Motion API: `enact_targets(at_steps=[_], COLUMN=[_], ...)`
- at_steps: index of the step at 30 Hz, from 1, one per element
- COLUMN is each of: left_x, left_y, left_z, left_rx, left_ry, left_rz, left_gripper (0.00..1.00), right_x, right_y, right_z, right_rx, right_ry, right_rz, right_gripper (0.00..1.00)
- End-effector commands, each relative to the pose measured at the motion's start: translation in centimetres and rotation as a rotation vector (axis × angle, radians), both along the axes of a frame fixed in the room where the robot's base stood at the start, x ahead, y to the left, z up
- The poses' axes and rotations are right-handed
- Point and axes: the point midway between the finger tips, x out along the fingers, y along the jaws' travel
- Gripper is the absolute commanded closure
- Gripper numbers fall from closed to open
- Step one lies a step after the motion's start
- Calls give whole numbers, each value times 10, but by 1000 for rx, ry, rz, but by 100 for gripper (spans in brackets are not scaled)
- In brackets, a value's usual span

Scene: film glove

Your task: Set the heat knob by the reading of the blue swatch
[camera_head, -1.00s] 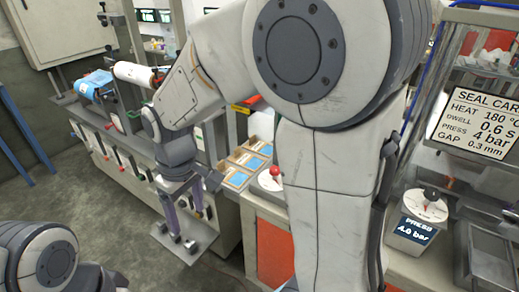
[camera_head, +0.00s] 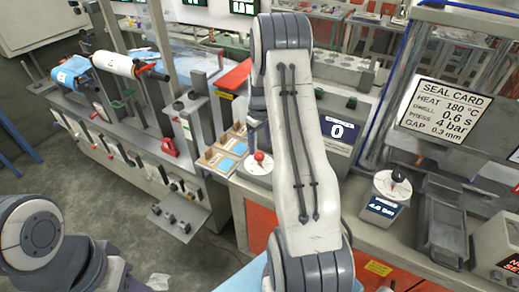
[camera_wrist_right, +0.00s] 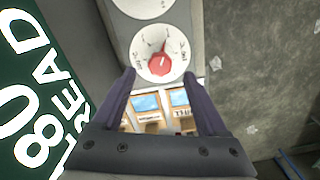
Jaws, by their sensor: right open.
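A round white dial with a red knob (camera_head: 259,156) stands on the bench left of my right arm. In the right wrist view a red knob (camera_wrist_right: 159,64) sits on a marked white dial between and beyond my fingertips. My right gripper (camera_wrist_right: 160,75) is open and empty, apart from the knob. In the head view my arm mostly hides it. Blue swatches (camera_head: 227,163) on tan cards lie left of the dial; two also show between my fingers (camera_wrist_right: 145,103). A seal card (camera_head: 443,108) reads HEAT 180 °C. My left gripper is out of view.
A dark display (camera_head: 337,131) shows 0. A green panel (camera_wrist_right: 38,90) with partly cut white lettering fills the wrist view's left. Film rolls (camera_head: 120,64) are at the left.

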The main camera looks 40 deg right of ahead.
Motion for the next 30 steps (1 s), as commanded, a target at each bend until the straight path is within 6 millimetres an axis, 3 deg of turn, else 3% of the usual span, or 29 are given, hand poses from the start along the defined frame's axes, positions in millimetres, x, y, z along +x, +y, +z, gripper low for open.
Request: enact_targets(at_steps=[9,19,25,30], left_x=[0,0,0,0], left_y=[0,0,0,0], left_z=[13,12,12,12], left_rx=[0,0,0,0], left_ry=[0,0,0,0], left_rz=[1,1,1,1], left_gripper=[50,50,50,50], right_x=[0,0,0,0], right_y=[1,0,0,1], right_z=[-39,-43,-42,-42], right_rx=[1,-1,0,0], right_ry=[1,-1,-1,-1], right_rz=[0,0,0,-4], right_gripper=[24,24,100,100])
